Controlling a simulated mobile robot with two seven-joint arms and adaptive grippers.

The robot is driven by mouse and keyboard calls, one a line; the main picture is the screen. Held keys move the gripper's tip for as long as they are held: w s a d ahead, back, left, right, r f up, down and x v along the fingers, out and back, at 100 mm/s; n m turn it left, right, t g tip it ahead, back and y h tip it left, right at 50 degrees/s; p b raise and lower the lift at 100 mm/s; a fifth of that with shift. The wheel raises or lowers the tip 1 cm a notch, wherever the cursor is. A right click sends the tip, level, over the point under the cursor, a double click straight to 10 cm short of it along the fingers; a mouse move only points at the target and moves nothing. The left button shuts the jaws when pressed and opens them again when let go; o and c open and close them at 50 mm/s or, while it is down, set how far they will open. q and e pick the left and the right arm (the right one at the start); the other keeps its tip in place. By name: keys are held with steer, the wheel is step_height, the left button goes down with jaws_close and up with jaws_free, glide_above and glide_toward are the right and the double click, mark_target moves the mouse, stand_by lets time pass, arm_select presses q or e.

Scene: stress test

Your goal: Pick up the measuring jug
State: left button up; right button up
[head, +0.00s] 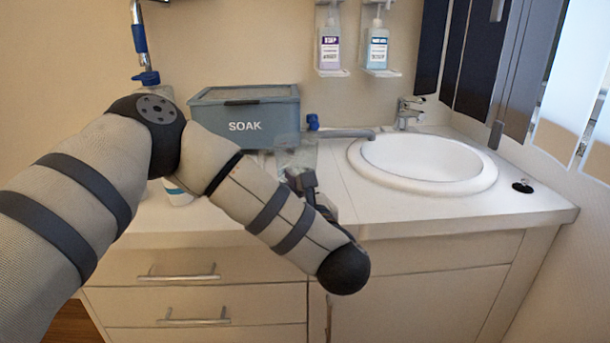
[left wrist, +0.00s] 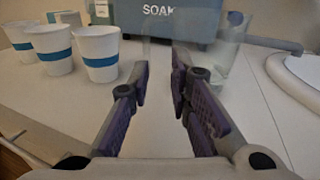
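The measuring jug (left wrist: 208,62) is a clear, see-through vessel standing on the counter in front of the SOAK box. In the head view the jug (head: 297,157) shows faintly, partly hidden by my left gripper (head: 303,182). In the left wrist view my left gripper (left wrist: 160,86) is open, with a gap between its two purple-padded fingers. The fingertips are close to the jug's near side, and its body extends to the right behind the right finger. Whether they touch it I cannot tell. My right gripper is not in view.
Several white cups with blue bands (left wrist: 100,54) stand left of the gripper. The blue-grey SOAK box (head: 246,120) is behind the jug. The tap (head: 408,110) and white sink (head: 425,162) are to the right. Bare counter (left wrist: 155,135) lies under the fingers.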

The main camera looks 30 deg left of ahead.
arm_select(q)
steer(key=a, duration=0.3)
steer(key=shift+w+a+f, duration=0.15)
steer(key=shift+w+a, duration=0.2)
steer(key=shift+w, duration=0.05)
steer(key=x, duration=0.5)
steer(key=shift+s+a, duration=0.15)
steer(key=shift+a, duration=0.1)
steer(key=shift+w+a, duration=0.25)
steer(key=shift+w, duration=0.1)
steer(key=shift+d, duration=0.1)
jaws_close()
